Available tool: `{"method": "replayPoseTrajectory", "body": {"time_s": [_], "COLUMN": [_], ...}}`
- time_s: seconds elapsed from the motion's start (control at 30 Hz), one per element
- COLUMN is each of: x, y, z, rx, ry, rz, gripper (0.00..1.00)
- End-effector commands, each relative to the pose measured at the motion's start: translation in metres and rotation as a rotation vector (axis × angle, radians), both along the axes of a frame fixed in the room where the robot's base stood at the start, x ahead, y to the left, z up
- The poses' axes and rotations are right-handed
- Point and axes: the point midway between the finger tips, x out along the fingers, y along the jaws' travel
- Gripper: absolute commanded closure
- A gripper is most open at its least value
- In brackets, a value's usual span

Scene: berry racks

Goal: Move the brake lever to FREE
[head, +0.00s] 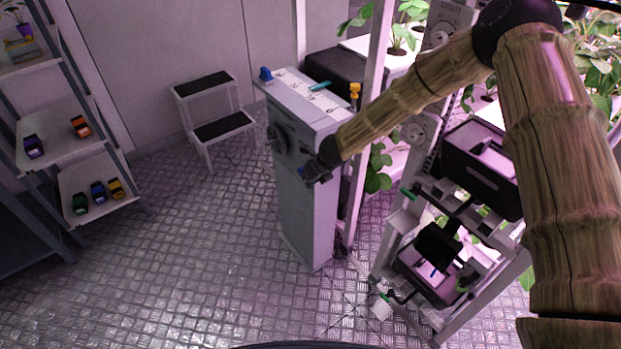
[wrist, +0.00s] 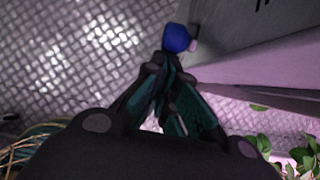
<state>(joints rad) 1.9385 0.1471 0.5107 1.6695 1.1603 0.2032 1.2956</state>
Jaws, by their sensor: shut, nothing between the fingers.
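A grey pillar cabinet (head: 303,205) stands in the middle of the head view. A dark round handwheel (head: 281,139) is on its left face. My gripper (head: 309,174) is at the front of the cabinet, below the wheel, pointing down. In the wrist view its fingers (wrist: 168,78) are together and empty. A blue knob (wrist: 178,38) is just beyond the fingertips, beside the cabinet side; I cannot tell whether they touch. Part of a blue piece shows by the gripper in the head view. I cannot tell which control is the brake lever, and no FREE mark is readable.
A rack with black bins (head: 481,165) stands right. A step stool (head: 216,112) stands behind left.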

Motion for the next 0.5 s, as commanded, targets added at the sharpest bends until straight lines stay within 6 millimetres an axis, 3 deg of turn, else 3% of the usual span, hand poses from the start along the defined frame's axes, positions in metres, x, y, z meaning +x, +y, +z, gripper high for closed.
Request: {"method": "replayPoseTrajectory", "body": {"time_s": [0.1, 0.5], "x": [0.004, 0.012], "y": [0.006, 0.018], "z": [0.014, 0.025], "rx": [0.0, 0.001], "ry": [0.0, 0.0], "rz": [0.001, 0.0], "gripper": [1.0, 1.0]}}
